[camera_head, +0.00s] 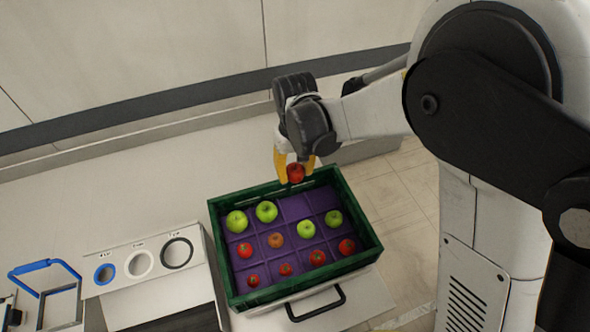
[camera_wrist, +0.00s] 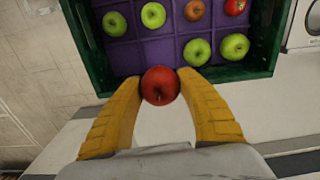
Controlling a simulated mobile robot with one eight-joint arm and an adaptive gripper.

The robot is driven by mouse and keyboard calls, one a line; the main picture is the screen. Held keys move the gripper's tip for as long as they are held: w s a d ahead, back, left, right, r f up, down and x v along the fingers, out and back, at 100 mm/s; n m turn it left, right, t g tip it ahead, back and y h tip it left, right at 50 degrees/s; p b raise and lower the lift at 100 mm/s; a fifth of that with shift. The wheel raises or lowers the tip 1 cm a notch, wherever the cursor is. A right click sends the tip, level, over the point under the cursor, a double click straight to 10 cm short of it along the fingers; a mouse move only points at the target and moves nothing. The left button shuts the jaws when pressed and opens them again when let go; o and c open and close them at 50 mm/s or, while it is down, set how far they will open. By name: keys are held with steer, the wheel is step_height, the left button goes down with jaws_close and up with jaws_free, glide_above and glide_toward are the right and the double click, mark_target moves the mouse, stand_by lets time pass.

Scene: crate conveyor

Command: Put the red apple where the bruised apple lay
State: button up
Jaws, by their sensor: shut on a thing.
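My gripper (camera_head: 294,166) is shut on a red apple (camera_head: 296,174), held above the back edge of the green crate (camera_head: 215,240). In the wrist view the yellow fingers of my gripper (camera_wrist: 160,84) clasp the apple (camera_wrist: 160,87) from both sides. The crate's purple insert (camera_head: 292,208) has square compartments. In the back row, two green apples (camera_head: 251,216) sit at the left and two compartments at the right are empty. A dull brown-orange apple (camera_head: 275,240) lies in the middle row, also seen in the wrist view (camera_wrist: 194,10).
The front row holds several smaller red fruits (camera_head: 286,269). A white panel with three ringed holes (camera_head: 139,263) stands left of the crate, and a blue-handled holder (camera_head: 45,266) farther left.

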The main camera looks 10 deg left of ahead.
mark_target(295, 208)
steer(key=shift+s+f, duration=0.1)
steer(key=shift+f, duration=0.4)
step_height(295, 208, down, 14)
steer(key=b, duration=1.1)
steer(key=shift+f+b, duration=0.1)
steer(key=shift+b, duration=0.2)
steer(key=o, duration=1.2)
step_height(295, 208, up, 7)
steer(key=p, duration=0.4)
